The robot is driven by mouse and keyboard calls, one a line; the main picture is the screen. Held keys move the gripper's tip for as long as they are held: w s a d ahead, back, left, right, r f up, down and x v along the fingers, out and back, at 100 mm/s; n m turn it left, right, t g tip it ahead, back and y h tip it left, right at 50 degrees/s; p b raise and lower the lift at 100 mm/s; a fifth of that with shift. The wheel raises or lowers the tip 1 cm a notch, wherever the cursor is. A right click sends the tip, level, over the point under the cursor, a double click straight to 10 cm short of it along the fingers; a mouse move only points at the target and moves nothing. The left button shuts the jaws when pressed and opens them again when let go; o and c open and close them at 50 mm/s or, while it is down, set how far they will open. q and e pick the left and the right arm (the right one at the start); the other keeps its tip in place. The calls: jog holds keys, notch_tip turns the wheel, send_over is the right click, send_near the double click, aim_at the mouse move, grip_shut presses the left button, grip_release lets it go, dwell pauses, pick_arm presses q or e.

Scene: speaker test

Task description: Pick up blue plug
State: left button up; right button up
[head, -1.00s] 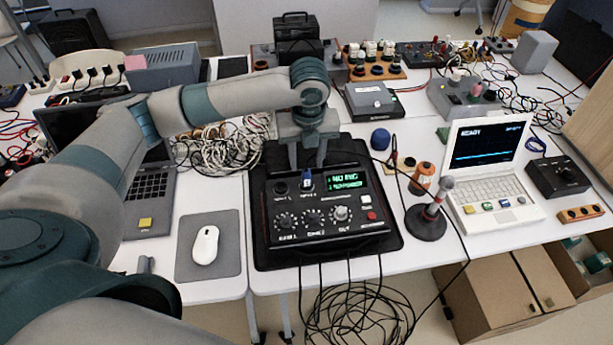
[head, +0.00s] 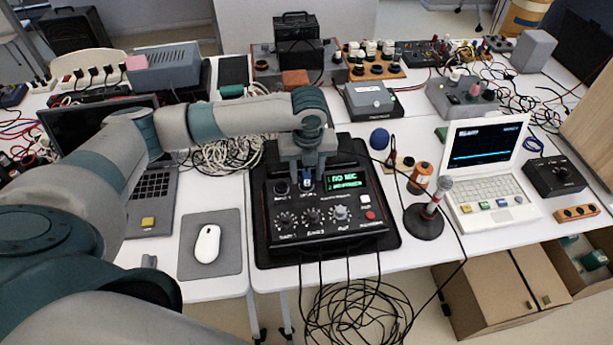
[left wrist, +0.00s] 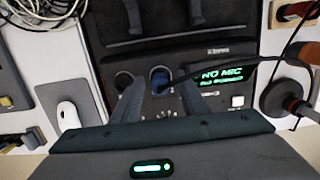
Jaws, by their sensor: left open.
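The blue plug (head: 307,177) stands in a socket at the upper left of the black control box (head: 330,222). It also shows in the left wrist view (left wrist: 160,77), with a dark cable running off to the right. My left gripper (head: 307,184) is above the box, pointing down, with its fingers open on either side of the plug. In the left wrist view the two fingers (left wrist: 160,99) are apart, with the plug between and just beyond them. Whether they touch it I cannot tell. My right gripper is not in view.
The box has a lit green display (head: 346,181) reading "NO MIC", several knobs, and an empty socket (left wrist: 123,80) left of the plug. A microphone on a stand (head: 428,215) and a white laptop (head: 490,170) are to the right. A mouse (head: 207,243) lies to the left.

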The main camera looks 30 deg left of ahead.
aim_at(307, 169)
pick_arm(q)
grip_shut()
